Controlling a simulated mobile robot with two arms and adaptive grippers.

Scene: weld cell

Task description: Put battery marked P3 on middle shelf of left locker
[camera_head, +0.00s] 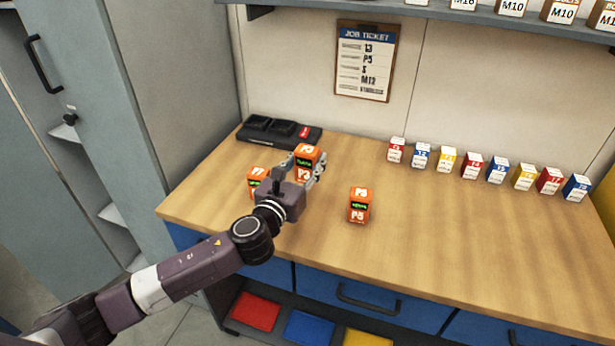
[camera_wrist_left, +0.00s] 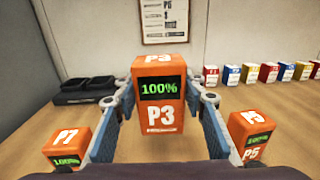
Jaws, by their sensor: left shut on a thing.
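The orange battery marked P3 (camera_wrist_left: 161,113) stands upright between the fingers of my left gripper (camera_head: 307,172), which is shut on it. It also shows in the head view (camera_head: 307,153); I cannot tell whether its base touches the bench. Battery P7 (camera_wrist_left: 68,146) is to its left, partly behind my gripper in the head view. Battery P5 (camera_head: 359,206) stands to its right. The left locker (camera_head: 50,140) is at the far left with its door open; parts of its shelves (camera_head: 112,215) show. My right gripper is not in view.
A black charger (camera_head: 272,134) sits at the bench's back left. Several small coloured boxes (camera_head: 471,166) line the back right. A job ticket (camera_head: 366,62) hangs on the wall. The wooden bench (camera_head: 440,240) is clear at front right. Blue drawers (camera_head: 366,300) are below.

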